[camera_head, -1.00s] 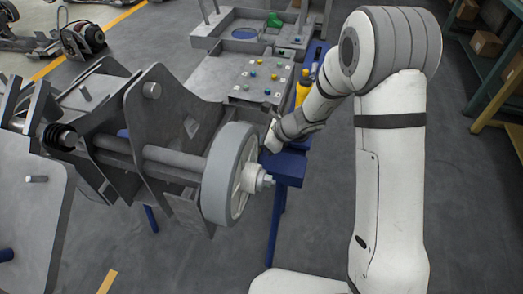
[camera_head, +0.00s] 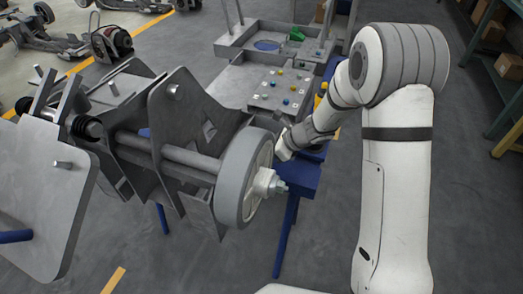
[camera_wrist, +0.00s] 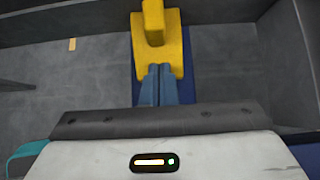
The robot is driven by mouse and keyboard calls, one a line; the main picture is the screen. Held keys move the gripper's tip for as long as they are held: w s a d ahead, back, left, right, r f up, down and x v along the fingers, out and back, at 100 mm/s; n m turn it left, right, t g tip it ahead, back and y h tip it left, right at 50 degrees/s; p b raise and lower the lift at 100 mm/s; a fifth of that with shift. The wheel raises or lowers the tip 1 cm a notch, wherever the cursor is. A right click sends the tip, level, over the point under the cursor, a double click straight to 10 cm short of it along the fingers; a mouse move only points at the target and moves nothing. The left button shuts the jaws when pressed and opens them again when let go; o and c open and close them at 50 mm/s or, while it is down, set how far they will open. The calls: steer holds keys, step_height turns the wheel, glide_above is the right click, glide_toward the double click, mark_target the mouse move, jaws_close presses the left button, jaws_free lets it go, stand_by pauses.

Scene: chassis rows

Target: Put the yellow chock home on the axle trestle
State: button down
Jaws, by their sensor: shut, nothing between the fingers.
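The yellow chock (camera_wrist: 158,42) is at the top middle of the wrist view, a block with a raised post, over a blue strip. My gripper (camera_wrist: 156,68) is shut and empty, its blue-grey fingers side by side with their tips at the chock's near edge. I cannot tell whether they touch it. In the head view my gripper end is beside the grey wheel (camera_head: 238,178), its fingertips hidden. The axle trestle (camera_head: 305,185) appears to be the blue frame beside the wheel. A yellow thing (camera_head: 321,101) shows behind my arm; I cannot tell what it is.
A grey chassis with an axle (camera_head: 185,153) and upright plates fills the left. A grey panel (camera_head: 270,92) with coloured knobs and a tray (camera_head: 230,48) stand behind. Shelving with boxes (camera_head: 508,67) is at the right. The floor at lower right is clear around my arm.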

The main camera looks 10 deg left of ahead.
steer(key=d+f+p+v, duration=0.1)
steer(key=p+v, duration=0.1)
steer(key=v, duration=0.9)
steer(key=s+d+r+n+h+p, duration=0.3)
steer(key=s+d+r+n, duration=0.3)
steer(key=r, duration=0.3)
steer(key=s+d+r+n+h+p, duration=0.3)
steer(key=s+d+r+n+p, duration=0.3)
steer(key=s+r, duration=0.3)
steer(key=s+d+r+n+t+h+p, duration=0.1)
steer(key=s+d+r+n+h+p, duration=0.1)
steer(key=s+d+r+n+p, duration=0.3)
step_height(320, 180, up, 5)
steer(key=s+d+n, duration=0.1)
steer(key=s+n, duration=0.1)
steer(key=shift+f+n+h, duration=0.15)
steer(key=shift+n+h, duration=0.25)
steer(key=shift+s, duration=0.15)
